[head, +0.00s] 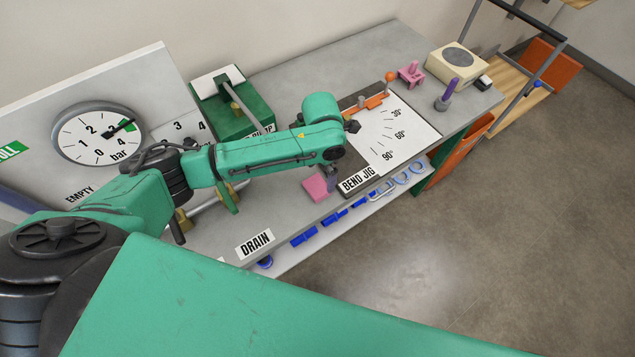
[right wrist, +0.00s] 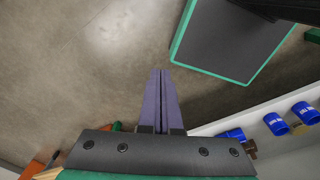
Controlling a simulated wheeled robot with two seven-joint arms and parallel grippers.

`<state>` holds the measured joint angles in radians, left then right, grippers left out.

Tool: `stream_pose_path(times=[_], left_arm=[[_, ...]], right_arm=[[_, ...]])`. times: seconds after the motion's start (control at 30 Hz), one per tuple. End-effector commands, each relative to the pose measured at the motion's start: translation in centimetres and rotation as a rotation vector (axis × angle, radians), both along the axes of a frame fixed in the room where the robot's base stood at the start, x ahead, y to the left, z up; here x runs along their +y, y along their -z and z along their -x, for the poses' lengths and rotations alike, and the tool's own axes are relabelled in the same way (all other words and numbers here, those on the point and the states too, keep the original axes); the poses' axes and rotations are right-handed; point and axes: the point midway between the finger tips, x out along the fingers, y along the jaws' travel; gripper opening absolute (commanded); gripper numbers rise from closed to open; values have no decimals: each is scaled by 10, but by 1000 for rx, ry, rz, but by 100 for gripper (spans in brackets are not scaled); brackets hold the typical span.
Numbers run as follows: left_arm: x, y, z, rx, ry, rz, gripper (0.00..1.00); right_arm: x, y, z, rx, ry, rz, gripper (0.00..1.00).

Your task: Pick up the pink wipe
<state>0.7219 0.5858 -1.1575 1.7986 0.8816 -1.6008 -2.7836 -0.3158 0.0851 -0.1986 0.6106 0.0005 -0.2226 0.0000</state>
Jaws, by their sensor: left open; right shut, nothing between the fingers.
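The pink wipe (head: 316,188) is a small flat pink piece on the grey bench top in the head view, left of the BEND JIG label. My left gripper (head: 331,184) points down from the end of its green arm, right at the wipe's right side. It is open, but its fingers are small and partly hidden under the wrist; I cannot tell whether they touch the wipe. My right gripper (right wrist: 160,74) shows in the right wrist view with its purple fingers shut together and empty, over the grey floor.
The bend jig (head: 400,130) with its orange lever lies right of the wipe. A green pump box (head: 237,118) and a pressure gauge panel (head: 98,135) stand behind my left arm. A lower shelf holds blue fittings (head: 304,238). Bare bench lies near the DRAIN label (head: 255,244).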

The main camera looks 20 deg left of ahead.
Motion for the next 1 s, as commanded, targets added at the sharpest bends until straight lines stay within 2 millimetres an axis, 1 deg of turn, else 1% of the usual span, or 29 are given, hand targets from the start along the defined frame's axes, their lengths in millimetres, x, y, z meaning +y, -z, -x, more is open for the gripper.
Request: stream_pose_path(times=[0.07, 0.17, 0.2, 0.23, 0.33, 0.5, 0.57, 0.6, 0.67, 0.9, 1.0], left_arm=[[1, 8, 2, 5, -2, -2, 100], [1, 26, 4, 6, -2, -1, 100], [1, 37, 4, 6, -2, -1, 100], [1, 42, 3, 4, -2, -1, 100], [2, 52, 3, 2, -2, -1, 100], [1, 53, 2, 1, -2, -1, 100], [1, 53, 2, 1, -2, -1, 77], [1, 53, 2, 1, -2, 0, 62], [1, 53, 2, 1, -2, 0, 41], [1, 52, 2, 1, -3, 0, 40], [1, 48, 2, -1, -2, 2, 40]], right_arm=[[0, -11, -7, -11, 0, 0, 0], [1, -26, -21, -34, 0, -3, 0], [2, -26, -25, -42, 0, -4, 0], [2, -26, -28, -46, -1, -5, 0], [3, -26, -28, -46, -1, -6, 0], [5, -24, -17, -30, 1, -9, 0], [6, -23, -14, -25, 1, -10, 0], [7, -23, -14, -23, 1, -10, 0], [8, -23, -14, -23, 1, -11, 0], [8, -23, -14, -23, 0, -11, 0], [8, -21, -14, -24, 0, -11, 0]])
